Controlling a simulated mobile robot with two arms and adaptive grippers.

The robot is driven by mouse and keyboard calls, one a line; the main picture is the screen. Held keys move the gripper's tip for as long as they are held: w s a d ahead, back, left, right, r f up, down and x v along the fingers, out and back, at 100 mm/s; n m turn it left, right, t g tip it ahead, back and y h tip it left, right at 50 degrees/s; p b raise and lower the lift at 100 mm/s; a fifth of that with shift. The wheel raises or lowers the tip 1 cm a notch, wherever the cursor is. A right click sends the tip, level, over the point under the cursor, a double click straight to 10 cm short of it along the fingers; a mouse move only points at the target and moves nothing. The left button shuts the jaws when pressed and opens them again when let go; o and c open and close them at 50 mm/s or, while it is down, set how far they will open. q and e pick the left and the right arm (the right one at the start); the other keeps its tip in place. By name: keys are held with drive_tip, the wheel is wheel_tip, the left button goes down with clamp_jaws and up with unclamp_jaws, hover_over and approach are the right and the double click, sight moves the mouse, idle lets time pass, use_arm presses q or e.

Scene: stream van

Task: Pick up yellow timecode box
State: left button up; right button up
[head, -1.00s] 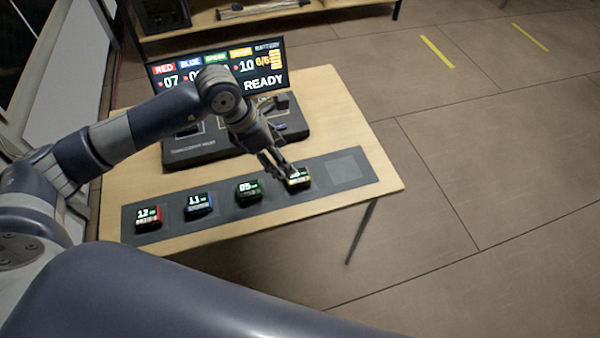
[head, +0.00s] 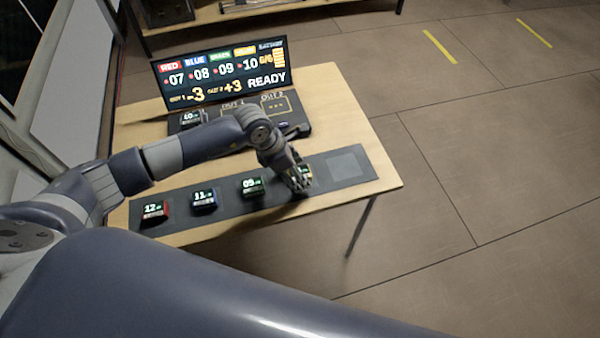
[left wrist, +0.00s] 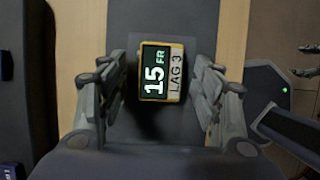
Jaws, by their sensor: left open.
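The yellow timecode box (left wrist: 162,72) lies on the dark mat, its screen reading "15 FR" beside a "LAG 3" label. In the left wrist view it sits between the two open fingers of my left gripper (left wrist: 162,95), with a gap on each side. In the head view my left gripper (head: 300,184) is over the yellow box (head: 306,170) and hides most of it. The red box (head: 154,211), blue box (head: 205,199) and green box (head: 252,186) stand in a row to its left on the mat (head: 228,205).
An empty lighter square (head: 345,165) is at the mat's right end. Behind the row stands a dark console with a screen (head: 222,75) reading "READY"; another small box (head: 190,118) sits on the console's left. The wooden table (head: 345,105) is bare at right.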

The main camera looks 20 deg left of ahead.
use_arm(q)
drive_tip(key=c, duration=1.2)
drive_tip(key=shift+r, duration=0.2)
